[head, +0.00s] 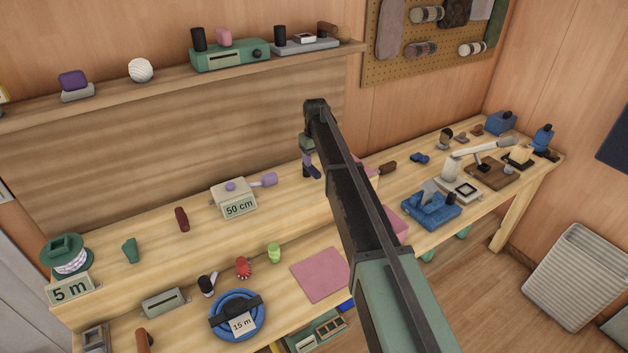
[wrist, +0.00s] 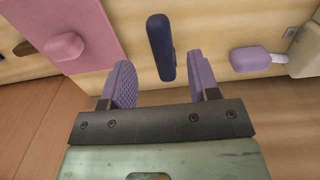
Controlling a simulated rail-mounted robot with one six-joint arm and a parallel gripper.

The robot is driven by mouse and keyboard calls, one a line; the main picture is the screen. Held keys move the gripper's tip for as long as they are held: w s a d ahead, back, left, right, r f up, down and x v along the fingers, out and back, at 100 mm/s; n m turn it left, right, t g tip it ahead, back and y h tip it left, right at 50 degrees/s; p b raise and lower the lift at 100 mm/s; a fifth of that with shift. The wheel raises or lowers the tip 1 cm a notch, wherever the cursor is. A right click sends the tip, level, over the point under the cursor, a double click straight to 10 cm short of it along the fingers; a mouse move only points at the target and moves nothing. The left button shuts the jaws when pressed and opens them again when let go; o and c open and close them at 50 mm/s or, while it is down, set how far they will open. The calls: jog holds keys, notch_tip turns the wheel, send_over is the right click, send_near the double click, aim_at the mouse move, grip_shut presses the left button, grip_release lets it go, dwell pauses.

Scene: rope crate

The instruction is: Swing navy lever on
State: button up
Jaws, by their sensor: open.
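The navy lever (wrist: 160,47) shows in the wrist view as a dark, rounded upright bar in front of the bench surface. My gripper (wrist: 162,68) is open, with a purple ridged finger on either side of the lever's near end. Nothing is clamped; I cannot tell how deep the lever sits between the fingers. In the head view my gripper (head: 311,166) points down over the back of the bench, right of the box labelled 50 cm. There I cannot pick out the lever from the gripper and arm.
A light box (head: 233,200) with a purple handle stands left of my gripper; the purple handle (wrist: 258,59) shows right of the lever in the wrist view. A pink panel (wrist: 75,25) with a rounded pink piece lies on the other side. A shelf (head: 130,88) runs along the wall behind.

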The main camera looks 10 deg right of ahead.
aim_at(315, 170)
notch_tip(315, 170, down, 6)
jog(key=b, duration=0.4)
jog(key=shift+r, duration=0.15)
grip_shut()
